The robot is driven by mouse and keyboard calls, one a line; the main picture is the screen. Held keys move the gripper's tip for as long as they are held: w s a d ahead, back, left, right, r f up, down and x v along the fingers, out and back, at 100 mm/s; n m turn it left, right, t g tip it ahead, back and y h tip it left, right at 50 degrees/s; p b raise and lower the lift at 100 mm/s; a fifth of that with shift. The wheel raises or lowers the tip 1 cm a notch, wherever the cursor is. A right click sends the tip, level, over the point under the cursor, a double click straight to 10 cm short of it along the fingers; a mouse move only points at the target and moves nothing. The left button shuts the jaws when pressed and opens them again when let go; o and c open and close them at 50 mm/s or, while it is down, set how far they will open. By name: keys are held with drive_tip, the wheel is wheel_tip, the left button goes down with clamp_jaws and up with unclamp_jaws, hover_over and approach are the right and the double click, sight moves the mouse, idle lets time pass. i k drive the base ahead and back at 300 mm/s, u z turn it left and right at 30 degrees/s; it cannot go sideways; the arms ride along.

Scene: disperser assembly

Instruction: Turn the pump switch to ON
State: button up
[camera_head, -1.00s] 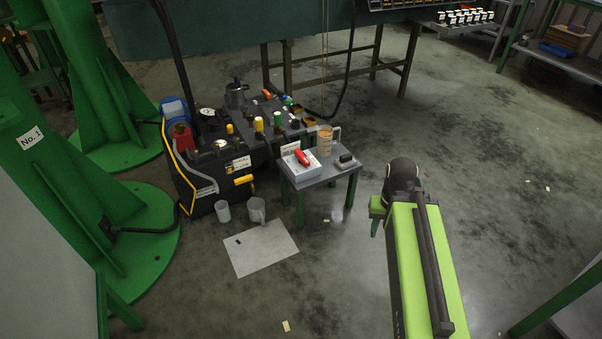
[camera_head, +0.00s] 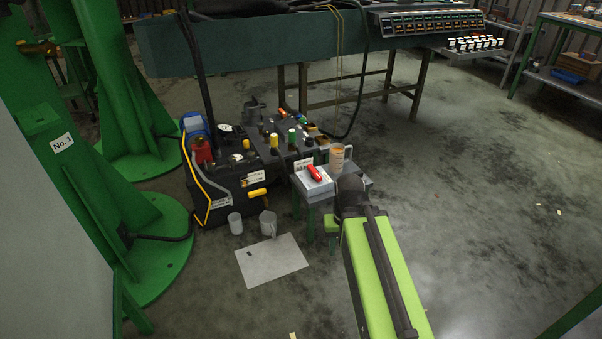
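A white box (camera_head: 317,187) with a red handle (camera_head: 315,173) on top sits on a small grey table to the left of my arm. It looks like a switch box, but its lettering is too small to read. The red handle lies slantwise across the box. My bright green arm (camera_head: 378,270) reaches in from the bottom, its dark rounded joint covering the table's right front corner. No gripper fingers can be made out. Nothing visible touches the red handle.
A jug with orange-brown contents (camera_head: 337,160) stands behind the box. A black pump unit (camera_head: 232,192) with yellow, green and red parts is left of the table. Grey cups (camera_head: 268,224) and a white sheet (camera_head: 271,260) are on the floor.

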sight(314, 174)
drive_tip(key=i, duration=1.15)
drive_tip(key=u, duration=0.05)
